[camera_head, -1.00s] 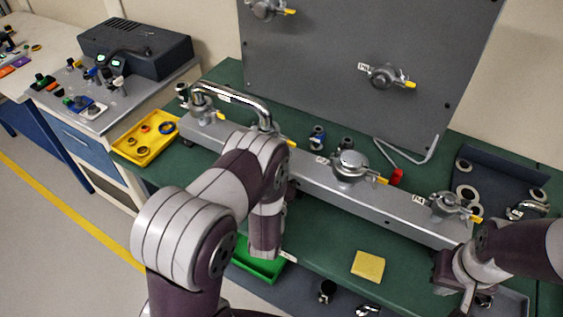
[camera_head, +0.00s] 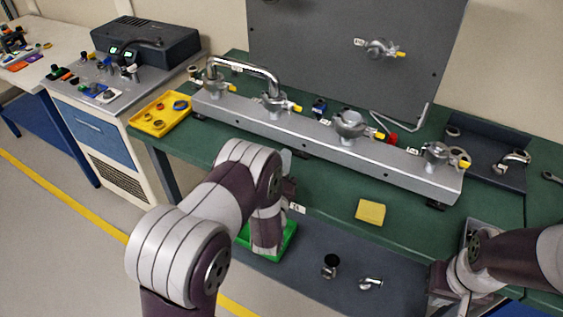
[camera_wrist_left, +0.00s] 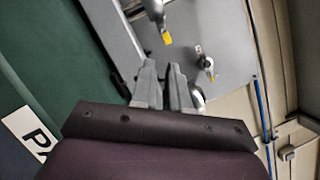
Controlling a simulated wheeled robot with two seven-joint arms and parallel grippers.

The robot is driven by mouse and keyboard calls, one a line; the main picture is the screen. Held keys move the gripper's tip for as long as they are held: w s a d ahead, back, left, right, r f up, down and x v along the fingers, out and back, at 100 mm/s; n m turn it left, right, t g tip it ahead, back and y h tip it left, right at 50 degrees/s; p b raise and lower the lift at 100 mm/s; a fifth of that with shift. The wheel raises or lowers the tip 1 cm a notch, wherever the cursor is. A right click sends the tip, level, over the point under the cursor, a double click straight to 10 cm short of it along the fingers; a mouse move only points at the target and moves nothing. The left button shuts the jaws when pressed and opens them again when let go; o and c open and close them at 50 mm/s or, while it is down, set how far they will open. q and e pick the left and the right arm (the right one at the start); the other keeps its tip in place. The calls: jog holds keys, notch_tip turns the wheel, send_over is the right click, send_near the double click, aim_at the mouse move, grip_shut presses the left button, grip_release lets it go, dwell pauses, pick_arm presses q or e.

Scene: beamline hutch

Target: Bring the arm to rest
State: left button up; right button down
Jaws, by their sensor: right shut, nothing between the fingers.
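My left arm (camera_head: 195,240) reaches in from the lower left, bent at the elbow. Its gripper (camera_head: 287,162) is partly hidden behind the forearm, over the front of the green bench (camera_head: 330,190). In the left wrist view the two grey fingers (camera_wrist_left: 164,82) are close together with nothing seen held; how far apart they are is unclear. My right arm (camera_head: 525,258) comes in at the lower right. Its gripper (camera_head: 442,287) points down at the bench's front edge, shut and empty, its tips hardly visible.
A grey rail with valves (camera_head: 310,135) and a bent chrome pipe (camera_head: 245,68) stands on the bench. A yellow tray (camera_head: 150,125) is at its left end. A yellow pad (camera_head: 370,212) lies near the front edge. A green tray (camera_head: 290,232) and loose fittings (camera_head: 330,265) are lower down.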

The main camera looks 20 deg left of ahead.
pick_arm(q)
jog(key=shift+r, duration=0.1)
jog(key=n+g, duration=0.1)
jog(key=w+n+g, duration=0.1)
jog(key=w+n+g+h, duration=0.1)
jog(key=n, duration=0.1)
jog(key=shift+d, duration=0.3)
jog(key=n+g, duration=0.1)
jog(key=n+g+h, duration=0.1)
jog(key=n, duration=0.1)
jog(key=s+d+n+g, duration=0.1)
jog(key=shift+f, duration=0.35)
jog(key=s+n+g, duration=0.2)
jog(key=s+n+g+h, duration=0.1)
jog(key=s+n, duration=0.1)
jog(key=shift+s+d+f+g, duration=0.1)
jog(key=shift+d+g, duration=0.3)
jog(key=s+r+n+g, duration=0.1)
jog(key=s+n+g, duration=0.7)
jog(key=s, duration=1.2)
jog(key=shift+s+r+n+g+h, duration=0.15)
jog(key=shift+r+n+g+h, duration=0.2)
jog(key=shift+n, duration=0.75)
